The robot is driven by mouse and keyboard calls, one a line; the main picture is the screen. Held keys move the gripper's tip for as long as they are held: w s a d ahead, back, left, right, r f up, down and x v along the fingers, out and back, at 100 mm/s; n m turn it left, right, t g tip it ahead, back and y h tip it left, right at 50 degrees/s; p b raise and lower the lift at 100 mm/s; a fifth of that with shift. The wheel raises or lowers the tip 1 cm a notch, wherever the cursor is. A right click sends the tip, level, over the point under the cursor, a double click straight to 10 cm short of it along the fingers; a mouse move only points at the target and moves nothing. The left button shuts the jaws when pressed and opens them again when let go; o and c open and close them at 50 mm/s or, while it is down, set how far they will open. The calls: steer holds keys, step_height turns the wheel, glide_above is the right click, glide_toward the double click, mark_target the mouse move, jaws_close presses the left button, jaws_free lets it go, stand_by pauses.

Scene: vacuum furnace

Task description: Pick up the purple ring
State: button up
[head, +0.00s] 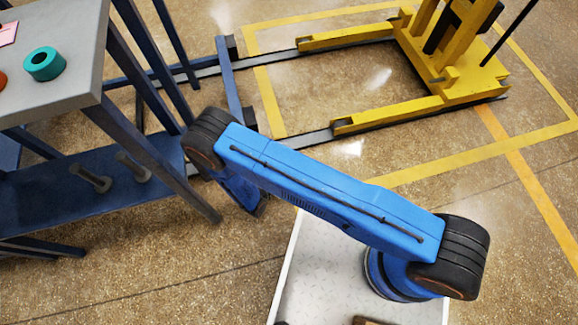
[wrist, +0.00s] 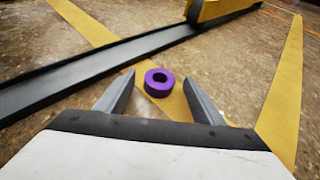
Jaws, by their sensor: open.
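The purple ring (wrist: 159,83) shows in the wrist view, lying on the floor on a yellow painted line, beside a dark metal rail. My gripper (wrist: 158,92) is open in the wrist view, with one finger at each side of the picture's middle. The ring appears between and beyond the fingertips, and nothing is held. The exact gap to the ring is hard to tell. In the head view my blue arm is seen, but I cannot make out the ring or the gripper's fingers there.
A grey-topped table (head: 60,98) with a teal ring (head: 44,64) stands at the left. A blue lower shelf (head: 60,205) holds grey pegs. Yellow equipment (head: 450,60) stands at the upper right, with rails along the floor.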

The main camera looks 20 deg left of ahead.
steer(key=shift+w+d+f, duration=0.2)
steer(key=shift+w+f, duration=0.1)
steer(key=shift+w, duration=0.35)
steer(key=c, duration=1.4)
